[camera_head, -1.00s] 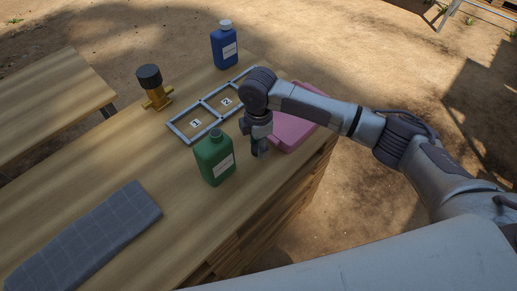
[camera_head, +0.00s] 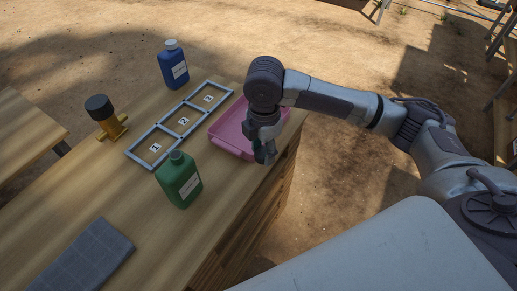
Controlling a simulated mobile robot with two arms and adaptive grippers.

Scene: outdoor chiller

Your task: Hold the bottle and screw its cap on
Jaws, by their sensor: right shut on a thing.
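A green bottle (camera_head: 184,187) with a pale label stands upright near the front edge of the wooden table. A blue bottle (camera_head: 174,72) with a white cap (camera_head: 171,44) stands at the far side. My right gripper (camera_head: 264,154) points down to the right of the green bottle, apart from it, by the near edge of the pink tray. It is shut on a small dark greenish thing, possibly a cap, mostly hidden by the fingers. The green bottle's top (camera_head: 176,155) is too small to read clearly. My left gripper is not in view.
A grey frame (camera_head: 153,132) with three numbered squares lies mid-table, its squares empty of bottles. A pink tray (camera_head: 222,140) is partly behind my right gripper. A brass fixture with a black top (camera_head: 99,107) stands at left. A grey cloth (camera_head: 88,258) lies at the front left.

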